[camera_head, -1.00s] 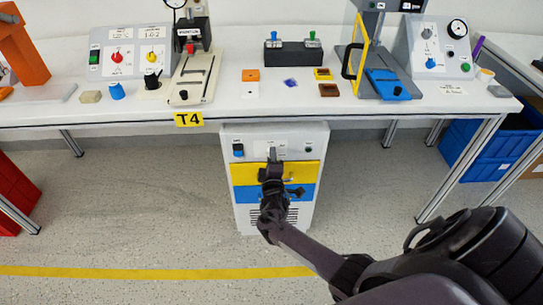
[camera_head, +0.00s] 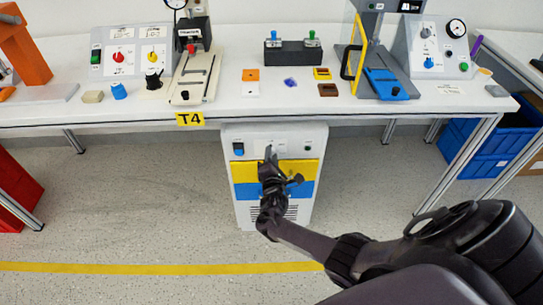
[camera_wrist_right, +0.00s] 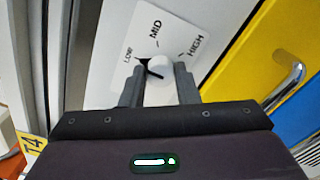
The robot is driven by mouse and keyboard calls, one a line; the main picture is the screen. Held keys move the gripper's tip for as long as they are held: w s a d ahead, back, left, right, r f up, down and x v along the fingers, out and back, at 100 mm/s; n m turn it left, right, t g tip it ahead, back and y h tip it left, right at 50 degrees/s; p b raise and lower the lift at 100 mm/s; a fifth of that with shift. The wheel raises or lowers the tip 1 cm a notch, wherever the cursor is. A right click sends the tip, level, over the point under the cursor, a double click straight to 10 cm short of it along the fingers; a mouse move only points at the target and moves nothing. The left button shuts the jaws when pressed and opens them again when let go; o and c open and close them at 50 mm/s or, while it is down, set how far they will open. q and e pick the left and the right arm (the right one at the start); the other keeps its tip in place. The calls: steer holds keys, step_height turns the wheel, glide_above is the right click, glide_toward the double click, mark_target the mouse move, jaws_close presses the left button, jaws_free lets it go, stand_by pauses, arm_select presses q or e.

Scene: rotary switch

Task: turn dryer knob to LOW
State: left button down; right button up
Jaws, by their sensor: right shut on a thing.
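The dryer (camera_head: 310,211) is a white cabinet under the table, with a yellow drawer (camera_head: 306,170) and a blue drawer below it. Its light knob (camera_wrist_right: 158,68) shows in the right wrist view on a white label plate (camera_wrist_right: 118,78) marked LOW, MID and HIGH. My right gripper (camera_wrist_right: 160,76) is shut on the knob, with one dark finger on each side. A dark mark beside the knob's upper left lies towards LOW; I cannot tell the exact setting. In the head view my right gripper (camera_head: 269,155) covers the knob. My left gripper is not in view.
A metal drawer handle (camera_wrist_right: 292,82) sticks out right of the gripper in the wrist view. A blue-black switch (camera_head: 239,149) sits at the dryer's upper left. The white table (camera_head: 350,115) with several devices overhangs the dryer.

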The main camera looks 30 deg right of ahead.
stand_by(0.5)
steer(key=o, duration=1)
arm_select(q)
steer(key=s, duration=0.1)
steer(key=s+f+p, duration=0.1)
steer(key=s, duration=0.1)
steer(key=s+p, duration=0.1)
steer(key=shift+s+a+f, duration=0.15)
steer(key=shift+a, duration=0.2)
arm_select(e)
steer(key=v, duration=0.8)
steer(key=shift+d+f, duration=0.1)
